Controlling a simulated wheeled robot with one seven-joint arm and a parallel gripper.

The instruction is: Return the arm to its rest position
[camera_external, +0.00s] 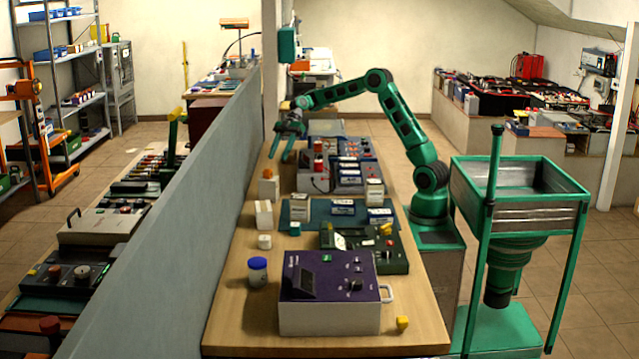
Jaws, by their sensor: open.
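My gripper (283,157) is at the end of my green arm (350,92), which reaches out leftward over the far half of the wooden bench (228,312). The gripper points down, with its fingers apart and nothing seen between them. It hangs near the bench's left side, above and behind a small whitish box with an orange top (268,186). The arm is bent at a raised elbow, and its base stands at the bench's right side.
A grey partition (195,225) runs along the bench's left side. Equipment with red and white parts (345,165) stands right of the gripper. A purple-topped instrument (332,290), a blue-lidded jar (258,270) and a green panel (385,250) occupy the near half. A green hopper (520,200) stands at right.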

